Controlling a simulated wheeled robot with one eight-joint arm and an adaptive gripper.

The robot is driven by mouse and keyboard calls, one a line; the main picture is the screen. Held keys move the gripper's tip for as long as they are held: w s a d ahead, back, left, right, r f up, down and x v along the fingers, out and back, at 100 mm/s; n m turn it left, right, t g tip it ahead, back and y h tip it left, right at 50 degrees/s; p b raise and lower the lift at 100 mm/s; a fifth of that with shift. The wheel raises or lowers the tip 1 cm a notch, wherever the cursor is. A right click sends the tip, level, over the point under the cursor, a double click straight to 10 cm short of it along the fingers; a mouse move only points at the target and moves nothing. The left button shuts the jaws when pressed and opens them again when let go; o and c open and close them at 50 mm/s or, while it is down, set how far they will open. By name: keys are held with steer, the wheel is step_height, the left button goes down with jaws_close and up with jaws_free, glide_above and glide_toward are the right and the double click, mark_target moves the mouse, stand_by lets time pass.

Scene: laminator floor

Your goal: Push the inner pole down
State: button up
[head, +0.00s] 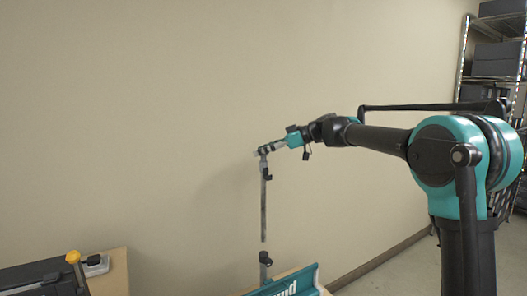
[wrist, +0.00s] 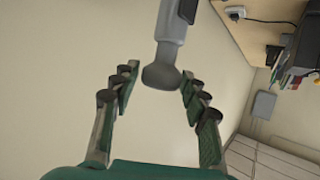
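The inner pole (head: 264,205) stands upright against the wall in the head view, thin and grey, with a dark clamp near its upper part. My gripper (head: 262,150) is at the pole's top end. In the wrist view, a grey pole (wrist: 171,28) with a rounded grey end knob reaches in from the top. The fingertips of my gripper (wrist: 158,76) stand apart on both sides of the knob. A narrow gap shows on the left; contact on the right is unclear. A dark fitting (head: 265,259) shows below the pole; the stretch between them is hard to make out.
A teal panel with white lettering (head: 289,284) is at the bottom centre. A dark machine (head: 38,280) with a yellow knob (head: 73,257) sits on a wooden table (head: 118,269) at lower left. Shelving with dark boxes (head: 495,60) stands at right. The wall is close behind.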

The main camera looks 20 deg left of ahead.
jaws_close()
step_height(320, 180, down, 36)
steer(key=shift+f, duration=0.2)
stand_by(0.4)
steer(key=shift+o, duration=0.2)
jaws_free()
steer(key=shift+f, duration=0.1)
steer(key=o, duration=0.4)
